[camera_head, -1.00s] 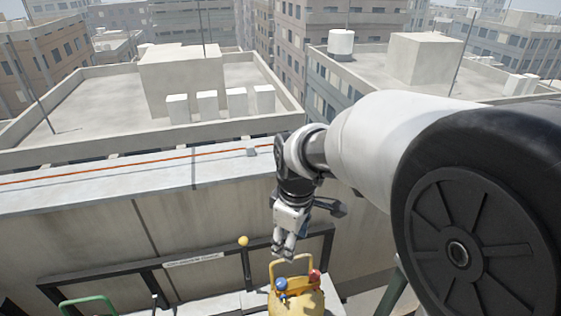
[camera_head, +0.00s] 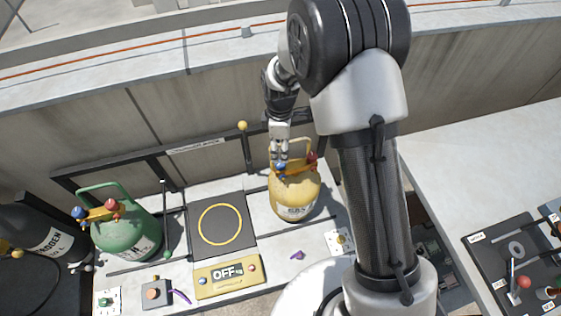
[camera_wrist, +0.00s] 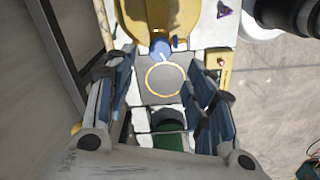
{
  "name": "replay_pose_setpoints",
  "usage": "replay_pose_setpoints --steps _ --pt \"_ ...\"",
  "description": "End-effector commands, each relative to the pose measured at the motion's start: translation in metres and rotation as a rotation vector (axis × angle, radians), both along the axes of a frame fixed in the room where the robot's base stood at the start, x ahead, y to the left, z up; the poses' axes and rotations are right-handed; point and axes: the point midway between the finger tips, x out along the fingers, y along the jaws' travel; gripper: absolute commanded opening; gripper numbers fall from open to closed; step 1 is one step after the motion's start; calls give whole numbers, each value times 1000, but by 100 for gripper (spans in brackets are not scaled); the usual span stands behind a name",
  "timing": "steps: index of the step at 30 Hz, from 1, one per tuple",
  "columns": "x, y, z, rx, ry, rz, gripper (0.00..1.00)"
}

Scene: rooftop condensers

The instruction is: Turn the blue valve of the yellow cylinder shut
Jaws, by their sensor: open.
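The yellow cylinder (camera_head: 297,193) stands upright on the bench, with a yellow handle, a blue valve (camera_head: 281,167) on its left and a red valve (camera_head: 311,160) on its right. My gripper (camera_head: 280,155) points down just above the blue valve. In the wrist view, the blue valve (camera_wrist: 160,48) shows between and just beyond the spread fingers of my open gripper (camera_wrist: 158,68). I cannot tell whether a finger touches it. The yellow cylinder's top (camera_wrist: 150,14) fills the upper edge there.
A green cylinder (camera_head: 125,235) and a dark cylinder (camera_head: 38,243) stand at left. A dark pad with a yellow ring (camera_head: 221,223) and a yellow box reading OFF (camera_head: 228,274) lie between. A post with a yellow ball (camera_head: 243,126) rises close left of my gripper. A parapet wall is behind.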

Motion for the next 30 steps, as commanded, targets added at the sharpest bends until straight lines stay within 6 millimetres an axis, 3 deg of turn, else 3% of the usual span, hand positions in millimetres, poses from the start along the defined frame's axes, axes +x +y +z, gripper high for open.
replay_pose_setpoints --steps 1,6,12,25,30 --pt "-1 0 -14 -1 4 0 49" --pt "-1 0 -49 -1 3 -1 49" --pt "0 0 -75 0 1 -1 49" --pt "0 0 -83 0 -1 -1 49" --pt "0 0 -83 0 0 -1 38"
